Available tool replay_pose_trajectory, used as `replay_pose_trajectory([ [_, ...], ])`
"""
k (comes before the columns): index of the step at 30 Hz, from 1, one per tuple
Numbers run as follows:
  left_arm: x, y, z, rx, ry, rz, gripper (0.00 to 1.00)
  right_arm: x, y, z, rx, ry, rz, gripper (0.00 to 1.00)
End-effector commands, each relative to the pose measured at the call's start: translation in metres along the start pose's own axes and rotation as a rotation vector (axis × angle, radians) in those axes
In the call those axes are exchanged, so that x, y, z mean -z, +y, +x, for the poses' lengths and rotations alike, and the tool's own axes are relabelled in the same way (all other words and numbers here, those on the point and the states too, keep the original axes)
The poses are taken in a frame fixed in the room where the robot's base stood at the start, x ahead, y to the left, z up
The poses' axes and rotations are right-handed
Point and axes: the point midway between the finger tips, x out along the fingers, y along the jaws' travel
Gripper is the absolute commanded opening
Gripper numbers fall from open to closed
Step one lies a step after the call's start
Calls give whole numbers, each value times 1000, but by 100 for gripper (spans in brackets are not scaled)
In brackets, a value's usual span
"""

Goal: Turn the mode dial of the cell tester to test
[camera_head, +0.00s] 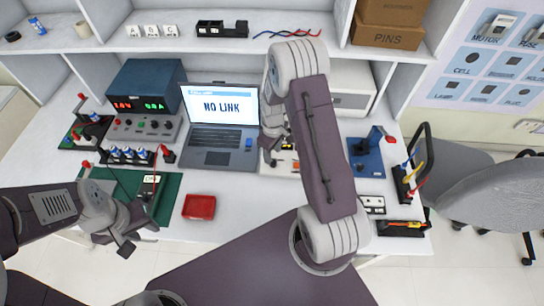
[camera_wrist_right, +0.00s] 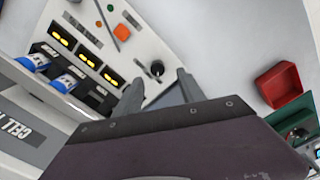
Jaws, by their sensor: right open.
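The cell tester (camera_wrist_right: 130,40) is a pale panel at upper left in the right wrist view, seen tilted. It has yellow-lit displays, blue cells, an orange button (camera_wrist_right: 121,33) and a black mode dial (camera_wrist_right: 157,68) near its edge. The dial's pointer setting is too small to read. In the head view my right arm hides most of the tester (camera_head: 284,168). My right gripper (camera_wrist_right: 158,88) is open, its fingers on either side of the dial's place in the picture; contact cannot be told. My left gripper (camera_head: 138,232) is open and empty over the front left edge, far from the tester.
A laptop (camera_head: 222,112) reading NO LINK stands left of the tester. A red tray (camera_head: 199,207) sits in front of it, beside a green mat (camera_head: 172,192). A blue fixture (camera_head: 366,158) stands to the right.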

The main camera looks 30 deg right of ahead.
Motion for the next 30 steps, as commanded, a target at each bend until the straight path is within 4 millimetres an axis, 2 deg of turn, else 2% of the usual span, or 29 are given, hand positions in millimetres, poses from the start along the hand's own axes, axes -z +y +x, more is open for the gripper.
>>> replay_pose_trajectory([
  [3,0,0,-2,0,0,0,36,-1,0,26,2,-3,0,47],
  [9,1,0,-4,0,1,0,36,0,0,53,0,0,0,47],
  [18,1,0,-4,0,1,0,36,0,0,58,-1,2,0,47],
  [20,1,0,-4,0,1,0,36,0,0,58,-1,2,0,33],
  [23,1,0,-4,0,1,0,36,0,0,58,-1,2,0,5],
  [24,1,0,-4,0,1,0,36,0,0,58,-2,2,0,0],
  [30,1,0,-4,0,1,0,36,1,0,57,-2,2,7,0],
])
